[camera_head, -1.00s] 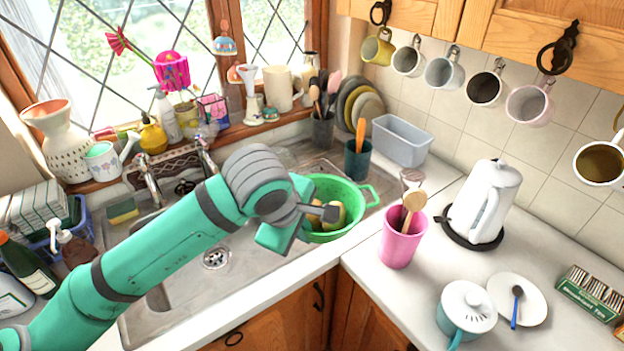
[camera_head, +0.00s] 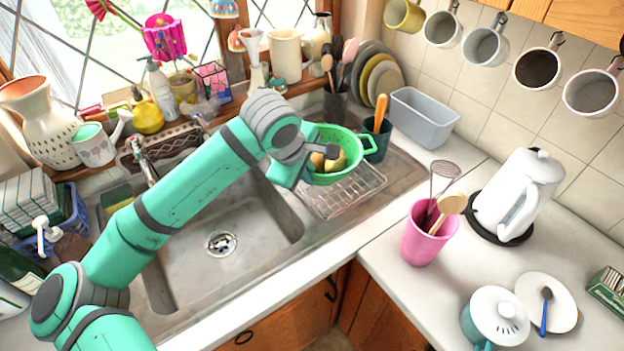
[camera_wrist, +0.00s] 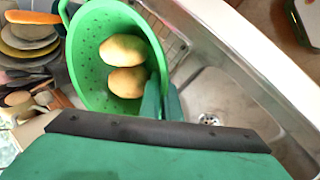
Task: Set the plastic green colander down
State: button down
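The green plastic colander (camera_head: 342,135) is a round bowl with holes and loop handles, and it holds potato-like tan items (camera_head: 317,160). It appears over the wire rack (camera_head: 345,193) at the right of the sink. Whether it touches the rack cannot be told. My gripper (camera_head: 308,158) is at its left rim. In the wrist view, the fingers (camera_wrist: 160,102) are closed on the rim of the colander (camera_wrist: 86,75), and two tan items (camera_wrist: 124,50) lie inside. The colander's underside is hidden.
The sink basin (camera_head: 225,235) is empty, left of the rack. A dark teal utensil pot (camera_head: 379,140) stands close to the colander's right handle, with a grey-blue tub (camera_head: 424,117) beyond. A pink utensil cup (camera_head: 428,235) and white kettle (camera_head: 518,195) occupy the right counter.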

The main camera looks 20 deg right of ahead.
jog(key=w+f, duration=0.2)
jog(key=w+d+f, duration=0.1)
jog(key=w+f, duration=0.1)
jog(key=w+d+f, duration=0.1)
jog(key=w+f, duration=0.1)
jog(key=shift+w+d+f, duration=0.15)
jog(key=shift+w+f, duration=0.3)
jog(key=shift+f, duration=1.55)
jog(key=c, duration=2)
grip_release()
jog(key=shift+f, duration=0.1)
jog(key=v, duration=1.2)
